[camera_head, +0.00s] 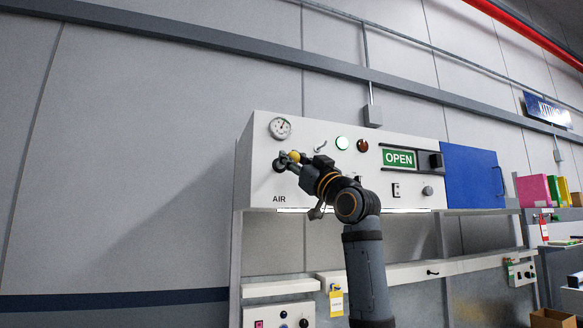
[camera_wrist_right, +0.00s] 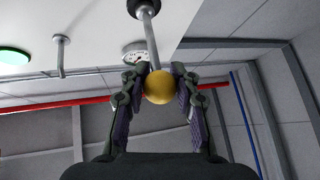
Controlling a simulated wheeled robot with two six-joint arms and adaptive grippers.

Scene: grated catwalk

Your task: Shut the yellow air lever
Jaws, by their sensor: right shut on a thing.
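The air lever has a yellow ball knob (camera_head: 294,156) and sits at the left of the white panel (camera_head: 256,150), above the printed word AIR. My right gripper (camera_head: 292,162) is at the knob and hides part of the lever. In the right wrist view, the yellow knob (camera_wrist_right: 160,87) lies between the two fingers of the right gripper (camera_wrist_right: 160,90), which are shut on it. The lever's metal rod (camera_wrist_right: 152,45) runs from the knob up to a dark round pivot (camera_wrist_right: 145,8) on the panel. My left gripper is not in view.
A yellow tag (camera_head: 336,303) hangs below. The wall at left is bare.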

